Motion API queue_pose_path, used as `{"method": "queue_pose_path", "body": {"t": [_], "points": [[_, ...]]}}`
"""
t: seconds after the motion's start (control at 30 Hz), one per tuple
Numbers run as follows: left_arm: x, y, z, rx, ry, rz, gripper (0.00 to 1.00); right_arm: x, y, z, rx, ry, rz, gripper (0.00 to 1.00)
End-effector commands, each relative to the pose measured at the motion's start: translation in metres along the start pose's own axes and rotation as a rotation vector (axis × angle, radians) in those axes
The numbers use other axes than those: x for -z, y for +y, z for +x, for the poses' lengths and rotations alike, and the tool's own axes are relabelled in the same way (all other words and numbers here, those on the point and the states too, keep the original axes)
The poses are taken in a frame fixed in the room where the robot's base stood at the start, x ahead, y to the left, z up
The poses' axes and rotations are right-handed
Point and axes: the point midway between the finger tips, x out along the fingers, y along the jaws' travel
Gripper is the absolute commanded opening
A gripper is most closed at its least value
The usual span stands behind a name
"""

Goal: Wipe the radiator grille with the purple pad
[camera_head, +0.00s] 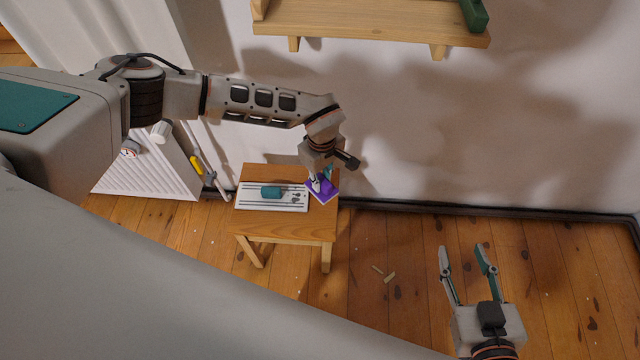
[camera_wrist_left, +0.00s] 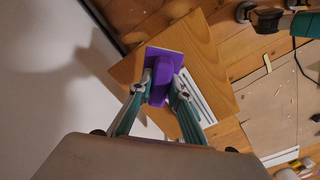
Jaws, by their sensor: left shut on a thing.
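The purple pad (camera_head: 325,189) is at the right end of the stool top, just right of a white slotted panel (camera_head: 245,198), which looks like the radiator grille. The panel lies flat on the stool, with small dark marks near its right end. My left gripper (camera_head: 320,182) is shut on the pad's raised grip from above. In the left wrist view the purple pad (camera_wrist_left: 174,61) sits between both fingers, beside the white panel (camera_wrist_left: 199,99). I cannot tell whether the pad touches the wood. My right gripper (camera_head: 464,254) is open and empty above the floor at right.
The small wooden stool (camera_head: 262,174) stands near the wall. A white ribbed radiator (camera_head: 150,185) is at left. A wooden shelf (camera_head: 370,22) hangs above. Small scraps (camera_head: 390,278) lie on the mostly clear floor.

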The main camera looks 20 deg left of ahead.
Motion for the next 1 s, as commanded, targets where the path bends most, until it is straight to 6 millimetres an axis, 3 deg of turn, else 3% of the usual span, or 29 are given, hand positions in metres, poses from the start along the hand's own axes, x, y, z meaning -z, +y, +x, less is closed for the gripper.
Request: {"method": "queue_pose_path", "body": {"t": [0.37,0.8,1.0], "points": [[0.0,-0.001,-0.003,0.001,0.0,0.0,0.0,0.004,0.001,0.0,-0.002,0.005,-0.002,0.4],[0.001,0.001,-0.035,-0.003,0.002,0.001,0.0,0.036,0.009,-0.004,-0.013,0.048,-0.013,0.4],[0.0,0.0,-0.033,0.002,-0.001,0.0,0.0,0.034,0.009,-0.004,-0.013,0.046,-0.012,0.4]]}}
